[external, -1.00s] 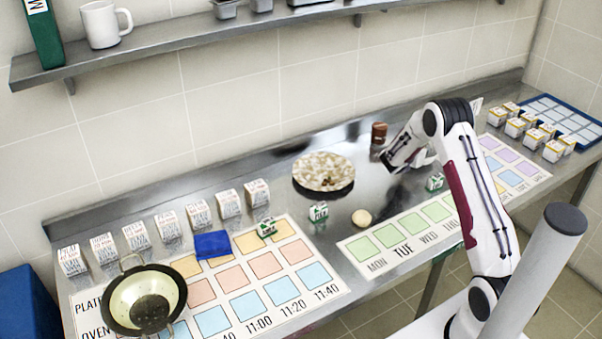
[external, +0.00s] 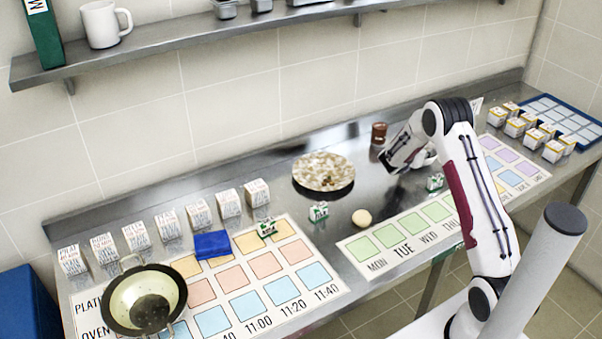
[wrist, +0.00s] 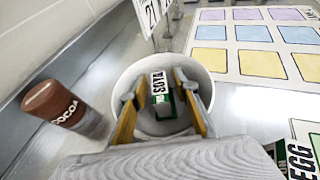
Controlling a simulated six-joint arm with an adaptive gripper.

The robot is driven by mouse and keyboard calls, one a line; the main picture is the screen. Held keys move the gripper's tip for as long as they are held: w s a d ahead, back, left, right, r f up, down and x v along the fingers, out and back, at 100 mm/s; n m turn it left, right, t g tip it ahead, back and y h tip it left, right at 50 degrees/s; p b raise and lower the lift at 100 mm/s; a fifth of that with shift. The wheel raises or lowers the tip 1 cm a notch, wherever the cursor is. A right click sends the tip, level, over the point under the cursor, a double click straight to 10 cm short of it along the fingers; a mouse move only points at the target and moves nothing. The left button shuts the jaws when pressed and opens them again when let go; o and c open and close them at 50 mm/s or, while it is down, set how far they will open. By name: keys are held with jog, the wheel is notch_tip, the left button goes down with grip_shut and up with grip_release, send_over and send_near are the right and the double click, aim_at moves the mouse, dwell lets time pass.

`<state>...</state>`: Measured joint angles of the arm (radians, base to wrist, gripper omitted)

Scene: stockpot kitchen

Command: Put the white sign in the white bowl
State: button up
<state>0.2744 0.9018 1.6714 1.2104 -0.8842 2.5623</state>
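The white bowl (wrist: 127,85) lies right under my gripper (wrist: 158,80) in the wrist view. In the external view the bowl (external: 430,158) is partly hidden by my gripper (external: 397,162). My fingers are apart over the bowl. A small white and green carton marked SOYA (wrist: 161,84) shows between them, with a gap on its left side; it appears to be inside the bowl. A white sign (wrist: 148,16) with a number stands just behind the bowl, cut by the top edge. A white sign (external: 477,103) also shows behind my arm in the external view.
A brown cocoa tin (wrist: 55,104) stands left of the bowl. An EGG carton (wrist: 298,158) is close on the right. A calendar mat (wrist: 235,52) lies beyond.

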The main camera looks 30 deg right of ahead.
jog(key=v, duration=1.1)
jog(key=shift+a+r, duration=0.15)
dwell(0.3)
